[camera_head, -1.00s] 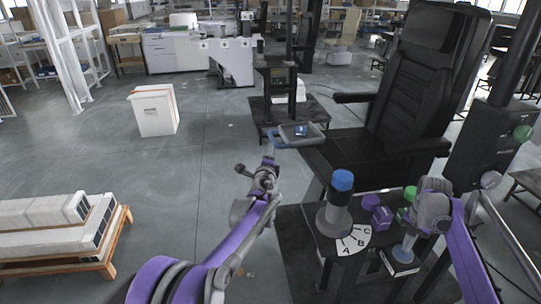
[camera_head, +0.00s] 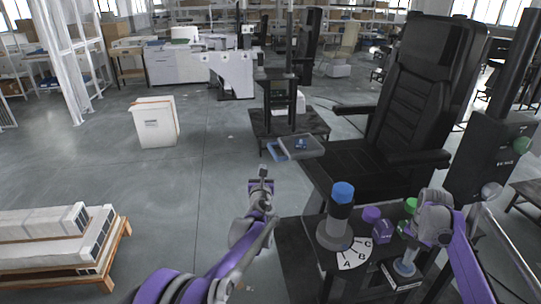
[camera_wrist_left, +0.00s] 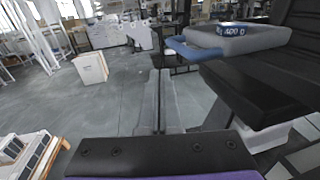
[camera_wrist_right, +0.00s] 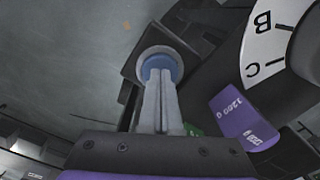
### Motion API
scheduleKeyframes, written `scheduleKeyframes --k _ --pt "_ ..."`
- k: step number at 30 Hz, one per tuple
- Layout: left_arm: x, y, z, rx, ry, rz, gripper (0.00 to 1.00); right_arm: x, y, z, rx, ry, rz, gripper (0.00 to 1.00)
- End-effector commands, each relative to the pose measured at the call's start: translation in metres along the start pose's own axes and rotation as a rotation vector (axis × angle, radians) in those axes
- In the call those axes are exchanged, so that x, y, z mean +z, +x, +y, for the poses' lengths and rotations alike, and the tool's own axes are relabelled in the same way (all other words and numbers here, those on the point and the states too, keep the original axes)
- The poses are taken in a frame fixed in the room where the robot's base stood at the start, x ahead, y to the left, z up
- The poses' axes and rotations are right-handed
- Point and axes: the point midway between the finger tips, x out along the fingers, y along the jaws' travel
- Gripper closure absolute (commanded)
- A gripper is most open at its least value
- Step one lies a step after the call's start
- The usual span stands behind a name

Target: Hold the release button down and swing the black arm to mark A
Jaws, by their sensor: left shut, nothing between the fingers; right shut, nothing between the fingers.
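A white dial card (camera_head: 354,254) with marks A, B and C lies around the foot of a grey post with a blue cap (camera_head: 343,192). A blue round button (camera_wrist_right: 158,66) in a pale ring sits on a small box (camera_head: 401,281). My right gripper (camera_wrist_right: 160,82) is shut, its fingertips over the button's near part; I cannot tell whether they press it. My left gripper (camera_head: 263,171) is shut and empty, below and left of a grey tray with a blue edge (camera_head: 297,147). I cannot tell which part is the black arm.
A black chair (camera_head: 420,95) stands behind the dial, on the right. Purple blocks (camera_head: 383,231) and a green knob (camera_head: 411,205) sit beside the dial. A white box (camera_head: 155,122) and a pallet (camera_head: 60,250) are left. The floor between is clear.

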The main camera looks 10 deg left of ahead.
Motion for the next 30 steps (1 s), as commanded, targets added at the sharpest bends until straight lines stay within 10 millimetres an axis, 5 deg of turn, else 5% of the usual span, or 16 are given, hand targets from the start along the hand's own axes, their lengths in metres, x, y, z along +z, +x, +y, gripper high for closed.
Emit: scheduleKeyframes --k 15,23,30 --pt "-0.011 -0.001 0.019 0.088 1.155 -0.014 1.00 0.000 0.001 0.000 0.000 0.000 0.000 1.00" --pt "-0.013 0.002 0.023 0.107 1.365 -0.006 1.00 0.000 0.001 0.000 0.000 0.000 0.000 1.00" --pt "-0.011 0.034 0.026 0.109 1.375 -0.005 1.00 0.000 0.001 0.000 0.000 0.000 -0.001 1.00"
